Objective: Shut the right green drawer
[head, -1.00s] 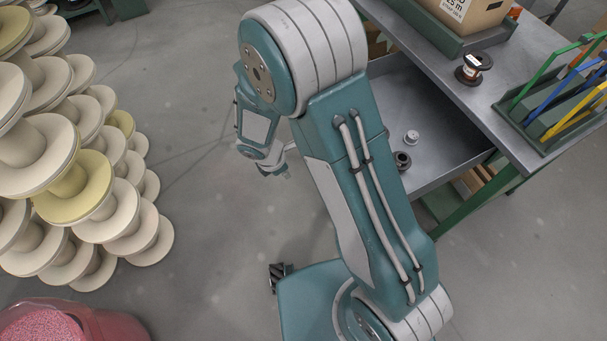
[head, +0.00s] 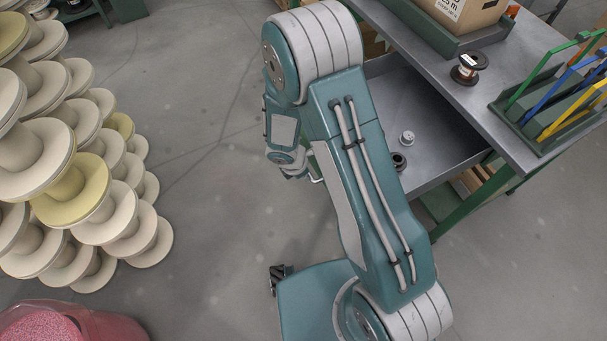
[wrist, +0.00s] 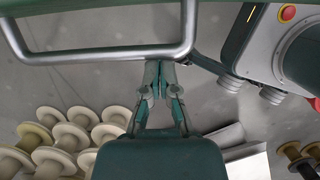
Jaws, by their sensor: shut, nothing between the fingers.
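The right green drawer stands pulled out under the bench, its grey metal tray (head: 440,162) showing beside my arm in the head view. My arm hides its front. A small pale spool (head: 407,138) and a dark spool (head: 398,161) lie inside. In the wrist view, a metal bar handle (wrist: 105,55) spans the upper left below a green edge (wrist: 100,3). My gripper (wrist: 160,78) is shut and empty, with its fingertips close to the handle's lower bar near its right end; I cannot tell whether they touch. In the head view my gripper is mostly hidden by my arm.
Stacked cream spools (head: 100,215) and a pink tub (head: 70,325) stand left. The floor (head: 215,190) between is clear.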

